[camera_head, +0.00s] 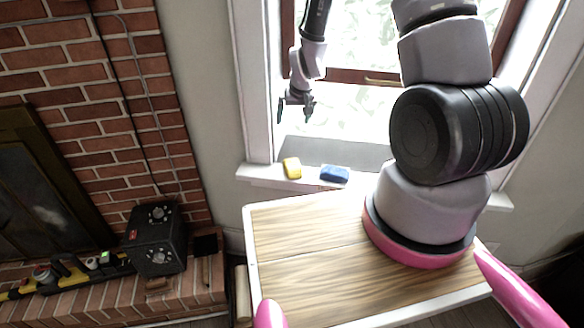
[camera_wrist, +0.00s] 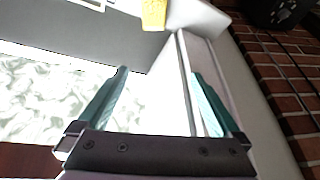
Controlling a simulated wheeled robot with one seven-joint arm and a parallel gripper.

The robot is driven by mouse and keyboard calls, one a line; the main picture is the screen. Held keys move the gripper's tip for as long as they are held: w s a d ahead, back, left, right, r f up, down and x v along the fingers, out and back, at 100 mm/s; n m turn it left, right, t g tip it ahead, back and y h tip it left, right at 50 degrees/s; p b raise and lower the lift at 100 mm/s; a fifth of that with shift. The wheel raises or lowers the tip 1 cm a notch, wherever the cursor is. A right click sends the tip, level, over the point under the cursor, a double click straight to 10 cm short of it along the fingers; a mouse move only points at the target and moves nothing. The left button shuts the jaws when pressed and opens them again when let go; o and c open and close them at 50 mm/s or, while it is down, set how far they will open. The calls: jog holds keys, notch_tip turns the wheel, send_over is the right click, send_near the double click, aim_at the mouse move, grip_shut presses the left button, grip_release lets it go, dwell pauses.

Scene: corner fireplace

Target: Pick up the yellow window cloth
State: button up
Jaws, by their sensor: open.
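The yellow window cloth (camera_head: 292,168) lies on the window sill, at its left end in the head view. In the wrist view the yellow cloth (camera_wrist: 154,14) shows at the top edge, partly cut off, beyond the fingertips. My gripper (camera_head: 295,108) hangs in front of the window, above the sill and the yellow cloth and apart from them. In the wrist view my gripper (camera_wrist: 160,75) has its two teal fingers spread wide, with nothing between them.
A blue cloth (camera_head: 335,174) lies on the sill (camera_head: 262,173) just right of the yellow one. A wooden-topped table (camera_head: 310,235) stands before the sill. The window frame (camera_head: 266,80) borders my gripper's left. A brick fireplace (camera_head: 70,80) and a black box (camera_head: 157,238) are at left.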

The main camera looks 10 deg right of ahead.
send_near(293, 164)
jog(key=shift+n+g+h, duration=0.3)
jog(key=x, duration=0.9)
jog(key=shift+w+a+f, duration=0.1)
jog(key=shift+w+a, duration=0.25)
jog(key=shift+w, duration=0.1)
jog(key=shift+f, duration=0.25)
jog(key=c, duration=1.4)
jog(key=shift+o, duration=0.2)
notch_tip(293, 164, up, 10)
jog(key=shift+r, duration=0.25)
